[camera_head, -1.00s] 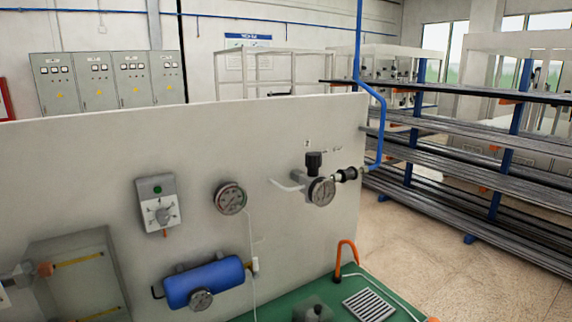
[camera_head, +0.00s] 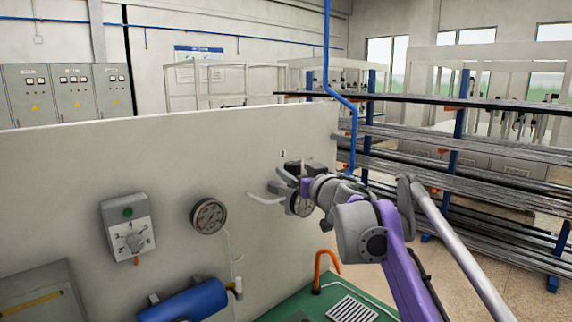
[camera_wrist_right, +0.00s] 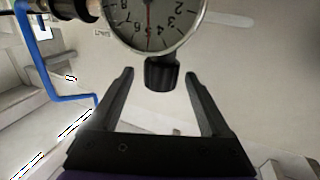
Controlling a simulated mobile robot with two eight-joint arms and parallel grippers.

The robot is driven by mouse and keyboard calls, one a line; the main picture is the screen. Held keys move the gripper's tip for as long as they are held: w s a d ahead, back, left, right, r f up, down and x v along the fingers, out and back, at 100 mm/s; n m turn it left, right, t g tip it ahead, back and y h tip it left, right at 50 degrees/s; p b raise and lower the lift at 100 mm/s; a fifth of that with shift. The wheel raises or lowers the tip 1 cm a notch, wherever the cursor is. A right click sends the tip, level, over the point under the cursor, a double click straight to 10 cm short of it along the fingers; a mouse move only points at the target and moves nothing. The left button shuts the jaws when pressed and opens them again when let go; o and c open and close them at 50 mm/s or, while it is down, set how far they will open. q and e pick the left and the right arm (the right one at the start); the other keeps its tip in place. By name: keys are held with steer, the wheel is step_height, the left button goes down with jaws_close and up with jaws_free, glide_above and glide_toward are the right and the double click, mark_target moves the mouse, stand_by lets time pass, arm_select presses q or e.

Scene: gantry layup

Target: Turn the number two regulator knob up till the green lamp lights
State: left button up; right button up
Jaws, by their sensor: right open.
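The black regulator knob (camera_head: 292,167) sits on the white panel, partly hidden by my right gripper (camera_head: 294,182) in the head view. In the right wrist view the ribbed knob (camera_wrist_right: 161,75) is between the fingertips of my open right gripper (camera_wrist_right: 160,74), with a gap on each side. The regulator's round gauge (camera_wrist_right: 152,22) is just beyond it, its red needle visible. The green lamp (camera_head: 128,212) is on the grey dial box (camera_head: 137,248) at left and looks dark green. My left gripper is out of view.
A second gauge (camera_head: 209,216) and a blue tank (camera_head: 187,302) are on the panel left of the regulator. A blue pipe (camera_head: 352,125) passes close on the right. An orange hook (camera_head: 322,268) stands on the green bench below.

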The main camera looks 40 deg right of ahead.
mark_target(289, 163)
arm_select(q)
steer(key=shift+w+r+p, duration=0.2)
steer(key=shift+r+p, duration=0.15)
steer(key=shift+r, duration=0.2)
arm_select(e)
steer(key=x, duration=0.5)
steer(key=shift+w, duration=0.2)
jaws_close()
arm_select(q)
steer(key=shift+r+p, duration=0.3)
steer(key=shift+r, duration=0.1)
arm_select(e)
steer(key=shift+r+h, duration=0.2)
steer(key=shift+h, duration=0.1)
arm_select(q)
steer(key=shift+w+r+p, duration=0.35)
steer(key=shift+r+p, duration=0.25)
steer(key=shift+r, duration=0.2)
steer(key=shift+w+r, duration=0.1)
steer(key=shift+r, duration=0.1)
arm_select(e)
steer(key=shift+s+d+m+g+h, duration=0.15)
steer(key=shift+m+g+h, duration=0.15)
steer(key=shift+m+h, duration=0.4)
steer(key=shift+f, duration=0.15)
